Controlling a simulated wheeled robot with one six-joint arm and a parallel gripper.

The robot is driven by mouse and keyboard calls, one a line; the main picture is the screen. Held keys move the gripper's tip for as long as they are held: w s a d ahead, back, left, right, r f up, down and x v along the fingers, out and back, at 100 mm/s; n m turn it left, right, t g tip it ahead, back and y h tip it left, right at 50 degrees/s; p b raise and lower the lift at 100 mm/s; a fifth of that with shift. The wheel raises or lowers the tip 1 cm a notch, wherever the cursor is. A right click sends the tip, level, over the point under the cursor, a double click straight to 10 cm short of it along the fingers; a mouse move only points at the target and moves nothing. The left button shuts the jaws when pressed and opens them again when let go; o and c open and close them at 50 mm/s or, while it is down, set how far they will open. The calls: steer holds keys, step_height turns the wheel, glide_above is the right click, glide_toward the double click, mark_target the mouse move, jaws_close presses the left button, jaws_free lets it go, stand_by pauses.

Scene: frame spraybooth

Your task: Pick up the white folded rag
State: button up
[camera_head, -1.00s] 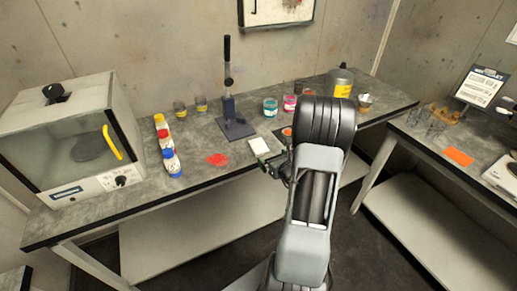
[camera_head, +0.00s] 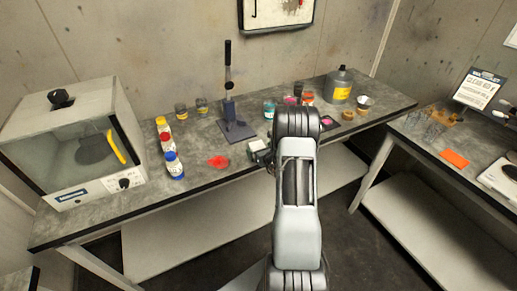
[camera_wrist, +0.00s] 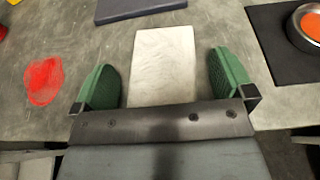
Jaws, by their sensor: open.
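The white folded rag (camera_wrist: 162,62) lies flat on the grey bench top in the wrist view. It reads as a pale rectangle, and its near end is hidden behind my gripper's body. My gripper (camera_wrist: 168,78) is open, with one green finger on each side of the rag and a gap between each finger and the rag's edges. In the head view the rag (camera_head: 257,145) is a small white patch near the bench's front edge, partly covered by my gripper.
A red paint splat (camera_wrist: 43,82) lies left of the rag. The dark base of the press (camera_head: 237,130) is just behind it. A black mat with an orange-filled round container (camera_wrist: 309,27) is to the right. Bottles (camera_head: 173,164) and a white oven (camera_head: 75,150) stand further left.

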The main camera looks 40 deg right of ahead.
steer(key=shift+w, duration=0.2)
steer(key=shift+c, duration=0.3)
steer(key=c, duration=0.9)
steer(key=shift+o, duration=0.2)
steer(key=shift+r, duration=0.1)
